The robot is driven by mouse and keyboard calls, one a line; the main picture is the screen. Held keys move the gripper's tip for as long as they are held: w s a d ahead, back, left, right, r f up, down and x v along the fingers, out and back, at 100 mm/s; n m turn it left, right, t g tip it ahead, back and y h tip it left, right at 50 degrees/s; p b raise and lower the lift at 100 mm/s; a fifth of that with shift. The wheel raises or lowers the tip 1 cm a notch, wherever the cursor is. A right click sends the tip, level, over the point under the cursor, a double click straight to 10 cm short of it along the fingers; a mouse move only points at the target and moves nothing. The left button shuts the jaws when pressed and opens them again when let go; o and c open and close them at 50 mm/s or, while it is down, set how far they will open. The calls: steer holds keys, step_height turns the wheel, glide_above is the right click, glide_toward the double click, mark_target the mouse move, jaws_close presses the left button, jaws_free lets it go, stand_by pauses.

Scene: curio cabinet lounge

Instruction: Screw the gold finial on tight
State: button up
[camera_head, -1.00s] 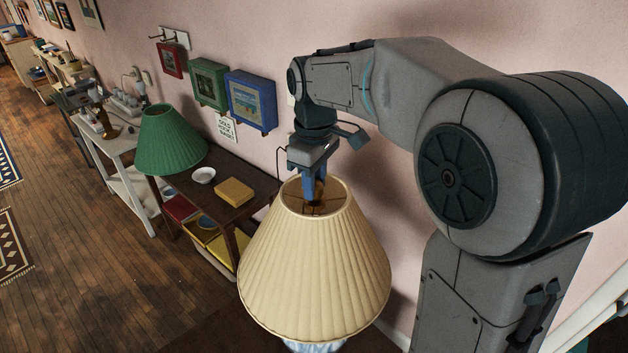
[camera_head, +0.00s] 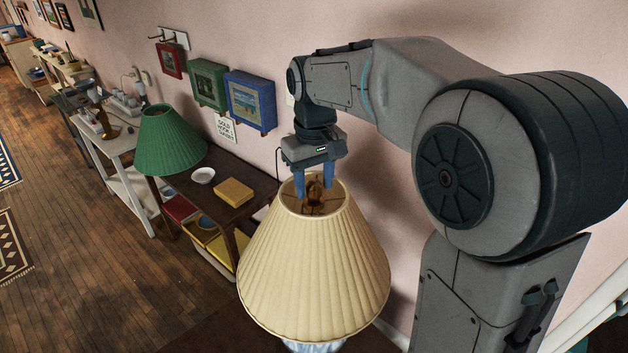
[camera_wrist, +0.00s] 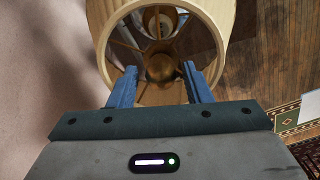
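The gold finial (camera_wrist: 160,67) shows in the wrist view as a round ball at the middle of the lampshade's top opening, where the spokes meet. In the head view the finial (camera_head: 314,188) is small and dark, so its details are unclear. The cream pleated lampshade (camera_head: 315,265) stands upright below my gripper. My gripper (camera_wrist: 160,70) points down at the opening, its two blue fingers spread on either side of the finial with a gap at each side. In the head view my gripper (camera_head: 314,193) is just at the shade's top rim. The finial's thread is hidden.
A dark side table (camera_head: 222,213) with a white bowl (camera_head: 203,175) and a yellow box (camera_head: 234,192) stands to the left. A green lampshade (camera_head: 170,140) is beyond it. Framed pictures (camera_head: 250,100) hang on the pink wall close behind my arm.

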steer(key=n, duration=1.1)
steer(key=shift+n, duration=0.4)
steer(key=n, duration=1)
steer(key=shift+a+n, duration=0.1)
steer(key=shift+n, duration=0.3)
steer(key=shift+s+n, duration=0.1)
steer(key=shift+n, duration=3.5)
